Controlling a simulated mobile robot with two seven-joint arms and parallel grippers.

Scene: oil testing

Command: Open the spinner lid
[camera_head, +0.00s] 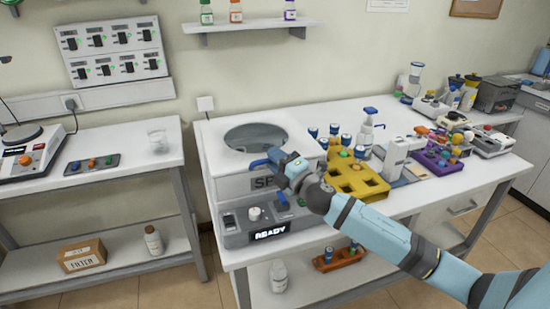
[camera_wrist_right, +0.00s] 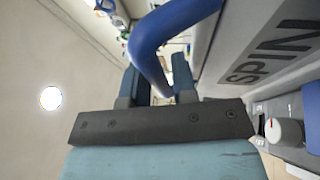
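The spinner (camera_head: 228,172) is a white and grey box on the left end of the long table. Its lid (camera_head: 215,140), with a round dark window, lies flat and closed on top. The blue lid handle (camera_head: 257,163) is on the front, largely hidden by my right gripper (camera_head: 279,166). In the right wrist view, the curved blue handle (camera_wrist_right: 150,45) passes between the two close-set fingers of the gripper (camera_wrist_right: 160,85), which looks shut on it. The exact contact is hard to see. My left gripper is not in view.
The spinner's control panel (camera_head: 236,235) below has a knob and a READY display. A yellow rack (camera_head: 355,187) with vials stands close to the right of my gripper. A wall shelf (camera_head: 250,26) with bottles hangs above and behind the spinner.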

